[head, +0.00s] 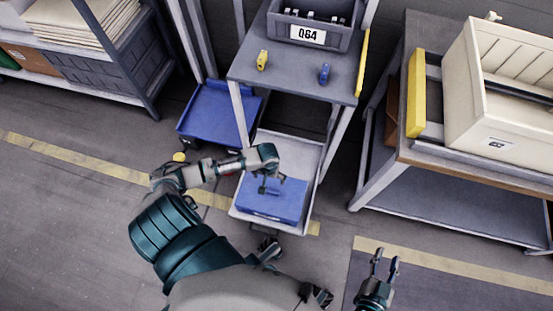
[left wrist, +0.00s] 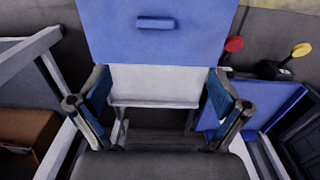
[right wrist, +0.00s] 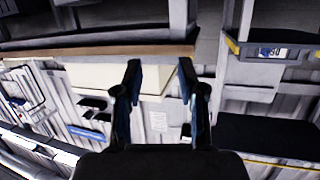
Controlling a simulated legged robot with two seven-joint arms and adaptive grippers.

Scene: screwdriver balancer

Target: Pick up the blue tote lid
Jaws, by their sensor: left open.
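The blue tote lid (head: 268,211) lies on the white lower tray of the middle cart. It has a small raised handle, which shows at the top of the left wrist view (left wrist: 155,22). My left gripper (head: 270,186) hangs over the lid in the head view and hides part of it. In the left wrist view its fingers (left wrist: 158,82) are spread apart with nothing between them, and the handle is beyond the fingertips. My right gripper (head: 386,257) is open and empty at the lower right, away from the lid. Its fingers (right wrist: 159,68) are apart in the right wrist view.
The cart's upper shelf (head: 290,72) holds a grey bin labelled Q64 (head: 310,32) and small yellow and blue items. A blue platform (head: 210,118) stands left of the cart. A workbench with a cream crate (head: 500,140) stands to the right. Grey floor is clear at the left.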

